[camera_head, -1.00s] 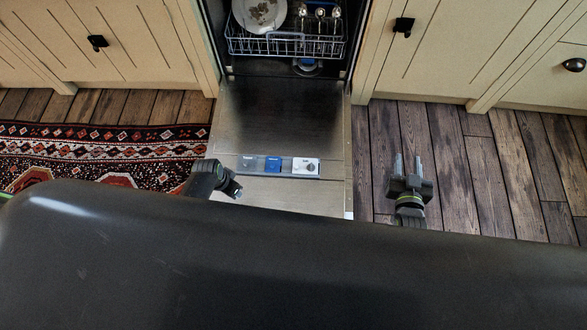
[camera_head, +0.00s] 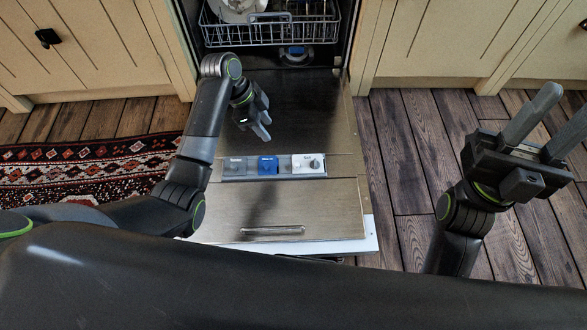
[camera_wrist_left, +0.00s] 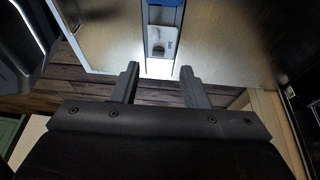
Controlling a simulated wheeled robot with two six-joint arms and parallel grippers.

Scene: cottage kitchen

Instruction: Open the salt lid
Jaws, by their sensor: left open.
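The dispenser strip (camera_head: 232,168) is set in the inner face of the lowered dishwasher door. It has a grey part at left, a blue lid (camera_head: 268,165) in the middle and a white lid (camera_head: 301,167) with a round grey knob at right. The small labels are hard to read, so I cannot be sure which is salt. My left gripper (camera_head: 264,127) is open and empty, above the door and just beyond the blue lid in the head view. In the left wrist view, the white lid (camera_wrist_left: 160,42) lies ahead, between the two parted fingers (camera_wrist_left: 160,70). My right gripper (camera_head: 560,116) is open and empty over the floor.
The dishwasher door (camera_head: 335,212) lies open and flat. Its lower rack (camera_head: 270,31) holds a plate and cutlery. A patterned rug (camera_head: 90,172) lies to the left, bare wooden floor (camera_head: 400,160) to the right, and cream cabinets (camera_head: 445,35) stand on both sides.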

